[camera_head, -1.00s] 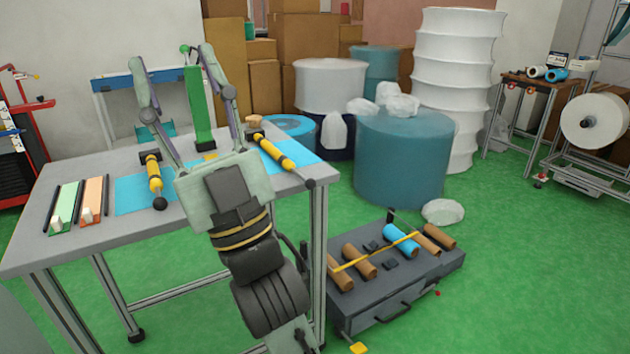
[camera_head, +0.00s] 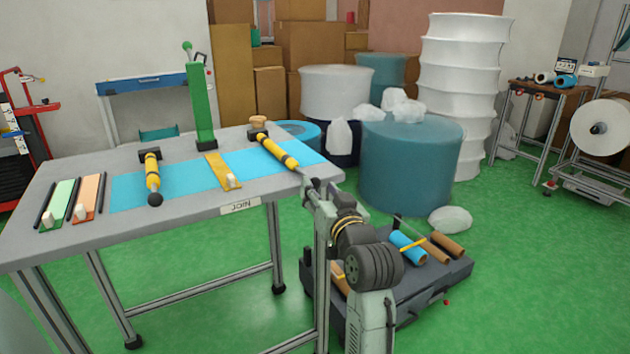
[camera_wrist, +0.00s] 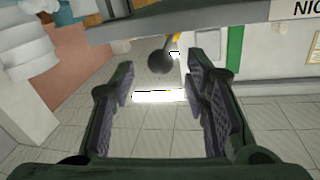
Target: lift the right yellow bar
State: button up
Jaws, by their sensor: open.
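The right yellow bar (camera_head: 277,152), with dark bands, lies slanted at the table's right end. Its far end meets a black block (camera_head: 258,135). Its near end reaches the table's front right corner, beside my gripper (camera_head: 318,187), and its tip is hard to make out there. In the wrist view, my gripper (camera_wrist: 160,82) is open and empty. A dark round knob (camera_wrist: 161,61), with a bit of yellow behind it, shows ahead between the two jaws, apart from both. The left yellow bar (camera_head: 152,178) lies farther left on the table.
The grey table (camera_head: 85,235) has its front edge just beside my gripper; this edge crosses the top of the wrist view. A green upright lever (camera_head: 201,105) stands at the back. A low dark cart (camera_head: 440,275) with rolls stands right of my arm.

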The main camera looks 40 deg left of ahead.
aim_at(317, 185)
jog(key=shift+x, duration=2)
jog(key=shift+c, duration=0.2)
grip_shut()
